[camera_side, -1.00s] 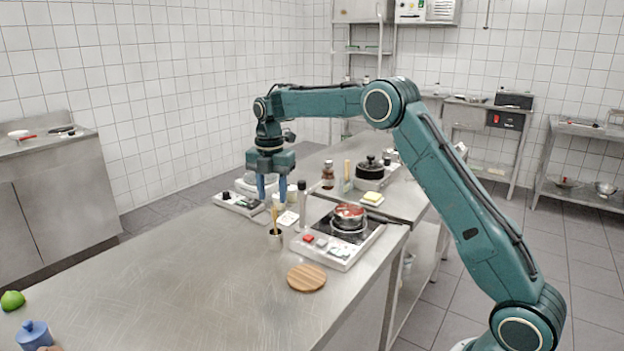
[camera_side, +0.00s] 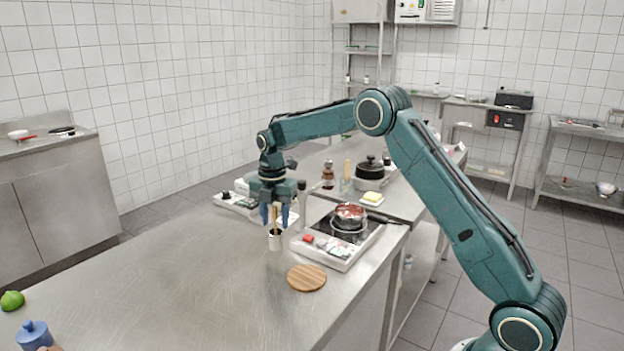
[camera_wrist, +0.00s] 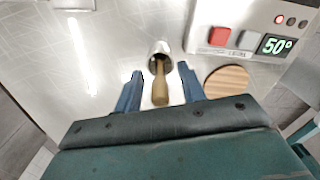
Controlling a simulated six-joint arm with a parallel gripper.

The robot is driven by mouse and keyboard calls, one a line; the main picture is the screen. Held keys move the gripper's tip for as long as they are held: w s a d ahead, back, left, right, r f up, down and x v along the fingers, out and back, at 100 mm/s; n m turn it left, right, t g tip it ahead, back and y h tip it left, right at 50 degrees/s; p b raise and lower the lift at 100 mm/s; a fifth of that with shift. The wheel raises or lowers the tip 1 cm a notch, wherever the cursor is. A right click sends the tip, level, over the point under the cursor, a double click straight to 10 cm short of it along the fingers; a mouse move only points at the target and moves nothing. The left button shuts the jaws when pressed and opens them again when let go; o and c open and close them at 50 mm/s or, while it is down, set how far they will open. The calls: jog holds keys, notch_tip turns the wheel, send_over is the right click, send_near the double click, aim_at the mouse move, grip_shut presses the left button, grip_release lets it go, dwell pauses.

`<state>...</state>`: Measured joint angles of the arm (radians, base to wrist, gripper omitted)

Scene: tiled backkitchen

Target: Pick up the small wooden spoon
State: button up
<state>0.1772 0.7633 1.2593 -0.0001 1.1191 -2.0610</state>
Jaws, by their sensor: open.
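The small wooden spoon (camera_side: 274,219) stands upright in a small metal cup (camera_side: 275,241) on the steel table. In the wrist view the spoon (camera_wrist: 160,84) points toward me, with the cup (camera_wrist: 158,48) behind it. My gripper (camera_side: 275,219) is open, with its blue fingers on either side of the spoon's upper part. In the wrist view the fingers (camera_wrist: 160,90) show a gap on both sides of the spoon, and neither finger appears to touch it. The spoon's lower end is hidden inside the cup.
A hot plate (camera_side: 333,250) with a red-filled pot (camera_side: 349,215) stands close on the right. A round wooden board (camera_side: 306,278) lies in front of it. A dark-topped bottle (camera_side: 301,198) stands just behind.

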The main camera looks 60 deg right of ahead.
jog(key=shift+f, duration=0.7)
grip_shut()
